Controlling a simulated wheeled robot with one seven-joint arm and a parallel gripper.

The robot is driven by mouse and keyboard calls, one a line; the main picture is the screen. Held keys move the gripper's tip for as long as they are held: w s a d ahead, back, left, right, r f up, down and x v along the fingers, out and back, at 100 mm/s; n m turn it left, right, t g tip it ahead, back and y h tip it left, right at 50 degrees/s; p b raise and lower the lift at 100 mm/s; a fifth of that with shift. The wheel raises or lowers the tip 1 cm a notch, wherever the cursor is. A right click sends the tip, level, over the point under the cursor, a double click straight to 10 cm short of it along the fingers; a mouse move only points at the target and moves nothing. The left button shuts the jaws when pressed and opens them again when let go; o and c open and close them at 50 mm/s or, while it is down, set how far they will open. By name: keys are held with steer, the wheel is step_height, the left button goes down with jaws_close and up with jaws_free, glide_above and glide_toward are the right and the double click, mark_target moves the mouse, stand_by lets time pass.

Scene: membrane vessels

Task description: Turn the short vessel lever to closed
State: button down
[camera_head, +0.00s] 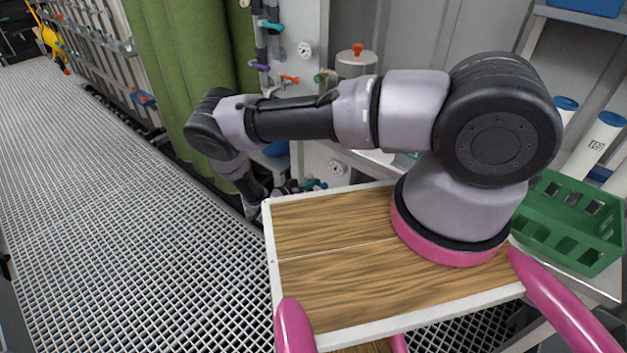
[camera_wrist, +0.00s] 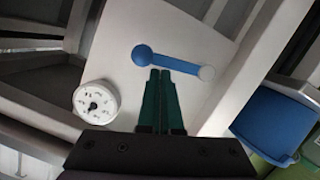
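A blue lever (camera_wrist: 172,61) with a round knob on its left end and a pale round pivot on its right end lies across a pale panel in the wrist view. It slants slightly down to the right. My gripper (camera_wrist: 160,72) has its dark green fingers close together, with nothing visible between them. The fingertips are just below the lever, near its knob end; I cannot tell whether they touch it. In the head view my gripper (camera_head: 262,200) is low beside the vessel panel, partly hidden by my arm. A teal lever (camera_head: 315,184) shows close to it.
A white dial gauge (camera_wrist: 96,102) is left of my fingers, and a blue bin (camera_wrist: 270,122) is at the lower right. A green curtain (camera_head: 165,60) hangs left; open grating floor (camera_head: 120,220) lies beyond.

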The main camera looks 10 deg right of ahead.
steer(key=shift+s+d+f, duration=0.15)
steer(key=shift+s+f, duration=0.05)
steer(key=shift+f, duration=0.2)
stand_by(0.5)
